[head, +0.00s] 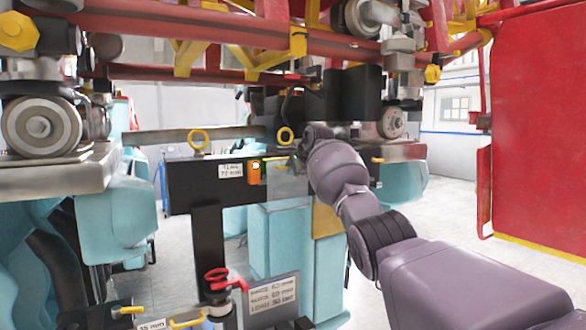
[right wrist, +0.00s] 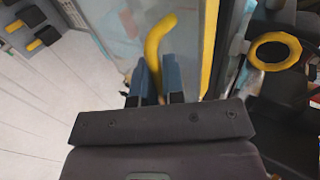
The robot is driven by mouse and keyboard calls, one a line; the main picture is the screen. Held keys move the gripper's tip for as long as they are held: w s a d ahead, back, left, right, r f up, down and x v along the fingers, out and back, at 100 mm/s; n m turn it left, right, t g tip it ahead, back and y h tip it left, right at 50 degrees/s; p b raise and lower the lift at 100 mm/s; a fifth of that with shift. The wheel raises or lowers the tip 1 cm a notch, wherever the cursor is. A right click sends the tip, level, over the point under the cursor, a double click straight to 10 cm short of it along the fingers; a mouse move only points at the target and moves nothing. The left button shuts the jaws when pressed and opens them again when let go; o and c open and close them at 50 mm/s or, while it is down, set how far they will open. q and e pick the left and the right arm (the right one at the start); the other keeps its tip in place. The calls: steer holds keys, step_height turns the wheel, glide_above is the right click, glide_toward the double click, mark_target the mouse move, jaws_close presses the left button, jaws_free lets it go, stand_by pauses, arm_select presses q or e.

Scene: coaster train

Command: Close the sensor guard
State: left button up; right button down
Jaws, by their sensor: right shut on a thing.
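The sensor guard looks like a clear panel (right wrist: 125,30) with a curved yellow handle (right wrist: 156,40) in the right wrist view. In the head view a greyish see-through panel (head: 287,182), apparently the same guard, hangs at the dark crossbar beside a small orange sensor box (head: 254,172). My right gripper (right wrist: 158,75) is shut on the yellow handle, its two blue fingers on either side of it. In the head view my right wrist covers most of the grip. My left gripper is not in view.
Red track (head: 330,45) and wheels (head: 40,127) are overhead and left. A red panel (head: 537,120) stands at the right.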

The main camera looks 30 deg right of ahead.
steer(key=shift+r, duration=0.15)
steer(key=c, duration=1.5)
jaws_free()
steer(key=shift+s, duration=0.15)
steer(key=b+v, duration=0.2)
steer(key=v, duration=0.8)
steer(key=shift+s+r, duration=0.15)
steer(key=shift+r, duration=0.05)
